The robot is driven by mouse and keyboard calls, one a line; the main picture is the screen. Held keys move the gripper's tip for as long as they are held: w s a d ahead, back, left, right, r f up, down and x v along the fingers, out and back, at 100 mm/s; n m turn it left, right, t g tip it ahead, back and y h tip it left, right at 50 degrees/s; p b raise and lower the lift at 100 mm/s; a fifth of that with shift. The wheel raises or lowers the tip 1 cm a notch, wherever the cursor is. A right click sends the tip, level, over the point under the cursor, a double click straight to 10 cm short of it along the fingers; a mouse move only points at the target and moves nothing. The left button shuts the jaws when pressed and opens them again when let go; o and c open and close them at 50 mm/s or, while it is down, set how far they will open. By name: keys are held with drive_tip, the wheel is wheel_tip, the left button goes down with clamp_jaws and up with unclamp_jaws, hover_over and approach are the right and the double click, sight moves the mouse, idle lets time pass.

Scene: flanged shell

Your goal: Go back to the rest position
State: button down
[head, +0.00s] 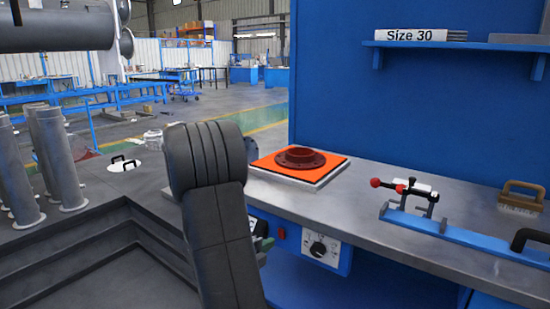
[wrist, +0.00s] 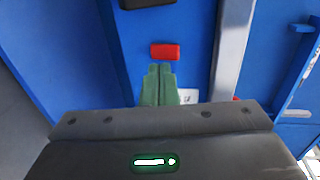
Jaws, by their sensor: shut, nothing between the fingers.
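My gripper (wrist: 159,70) shows in the wrist view as two green fingers side by side, shut with nothing between them. In front of the fingers is a blue surface with a red block (wrist: 165,51). In the head view only a small green part of my gripper (head: 263,244) shows behind my dark grey arm, near the workbench's front edge. My arm hides the rest of it.
The steel workbench (head: 365,190) bears an orange plate (head: 335,164) with a dark red flange (head: 300,157), a blue clamp rail (head: 460,234) and a brown-handled brush (head: 522,196). Below are a red switch (head: 280,233) and a dial (head: 318,249). Grey cylinders (head: 58,160) stand left.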

drive_tip(key=shift+v, duration=1)
